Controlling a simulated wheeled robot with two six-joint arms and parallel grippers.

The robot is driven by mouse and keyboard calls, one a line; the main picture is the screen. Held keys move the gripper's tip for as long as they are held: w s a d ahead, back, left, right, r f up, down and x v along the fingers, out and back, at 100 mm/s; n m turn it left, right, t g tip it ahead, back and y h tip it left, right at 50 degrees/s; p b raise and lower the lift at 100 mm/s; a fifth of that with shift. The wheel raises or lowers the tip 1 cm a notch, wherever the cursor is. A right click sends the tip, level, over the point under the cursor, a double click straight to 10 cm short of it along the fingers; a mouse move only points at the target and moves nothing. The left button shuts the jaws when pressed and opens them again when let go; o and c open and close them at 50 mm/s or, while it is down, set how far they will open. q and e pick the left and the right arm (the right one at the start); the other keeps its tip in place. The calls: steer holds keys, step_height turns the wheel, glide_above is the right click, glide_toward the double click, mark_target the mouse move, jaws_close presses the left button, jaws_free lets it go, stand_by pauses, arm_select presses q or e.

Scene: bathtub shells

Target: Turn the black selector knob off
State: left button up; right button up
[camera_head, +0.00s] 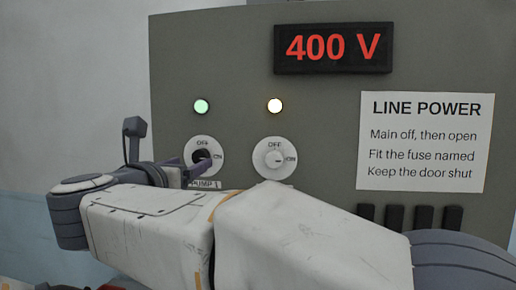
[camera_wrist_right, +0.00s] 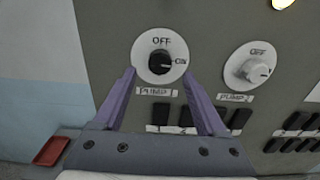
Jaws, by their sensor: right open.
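The black selector knob (camera_head: 202,156) sits on a round white dial marked OFF at the top and ON at the right, above a PUMP 1 label. In the right wrist view the knob (camera_wrist_right: 160,63) has its pale pointer mark toward ON. My right gripper (camera_wrist_right: 159,80) is open and empty. Its two purple fingers point at the dial, with tips low on either side of it and the knob between their lines. In the head view the right gripper (camera_head: 188,168) is at the dial's lower left; whether it touches is unclear. My left gripper is not in view.
A white knob (camera_head: 274,158) on a similar dial is to the right, also pointing to ON. A green lamp (camera_head: 201,106) and a yellowish lamp (camera_head: 275,105) are lit above. The display (camera_head: 333,47) reads 400 V. Black blocks (camera_head: 395,216) line the lower panel.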

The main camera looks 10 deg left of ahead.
mark_target(199, 159)
steer(key=w, duration=0.1)
steer(key=w+p, duration=0.1)
steer(key=shift+w+r, duration=0.2)
steer(key=shift+w, duration=0.2)
steer(key=shift+w+f+p, duration=0.2)
steer(key=shift+w+p, duration=0.1)
steer(key=shift+w, duration=0.3)
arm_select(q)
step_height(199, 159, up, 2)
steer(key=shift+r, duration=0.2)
arm_select(e)
jaws_close()
